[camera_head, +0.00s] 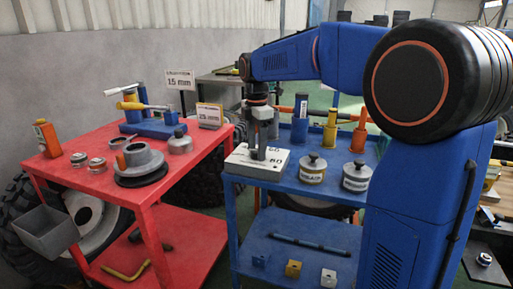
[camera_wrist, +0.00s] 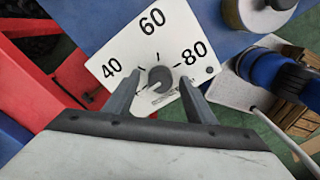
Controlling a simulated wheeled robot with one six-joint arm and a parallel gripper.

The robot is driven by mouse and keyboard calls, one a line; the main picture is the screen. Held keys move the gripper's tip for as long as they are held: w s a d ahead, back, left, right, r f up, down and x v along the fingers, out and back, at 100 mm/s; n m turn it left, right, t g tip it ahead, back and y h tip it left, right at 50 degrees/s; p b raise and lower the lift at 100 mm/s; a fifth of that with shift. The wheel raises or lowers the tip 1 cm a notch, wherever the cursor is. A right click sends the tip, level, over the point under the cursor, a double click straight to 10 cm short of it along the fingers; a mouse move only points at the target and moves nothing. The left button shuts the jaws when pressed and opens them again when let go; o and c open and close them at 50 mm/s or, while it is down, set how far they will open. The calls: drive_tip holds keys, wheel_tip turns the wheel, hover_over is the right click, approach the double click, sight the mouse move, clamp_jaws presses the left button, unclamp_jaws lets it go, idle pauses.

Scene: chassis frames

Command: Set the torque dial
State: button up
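The torque dial plate (camera_head: 240,165) is a white block at the left end of the blue cart's top. In the wrist view the plate (camera_wrist: 121,52) shows 40, 60 and 80 around a round dark grey knob (camera_wrist: 160,78). The knob's exact setting is hard to read. My gripper (camera_head: 258,154) points down over the plate. In the wrist view its fingers (camera_wrist: 159,82) are apart, one on each side of the knob, with visible gaps. Whether the fingertips are level with the knob or above it I cannot tell. In the head view the gripper hides the knob.
The blue cart (camera_head: 289,180) also bears two metal weights (camera_head: 313,170) and (camera_head: 357,178), and upright blue, yellow and orange tools (camera_head: 331,130) behind.

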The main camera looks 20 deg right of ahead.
wheel_tip(320, 180, up, 17)
drive_tip(key=shift+r, duration=0.2)
idle(0.5)
drive_tip(key=shift+s, duration=0.1)
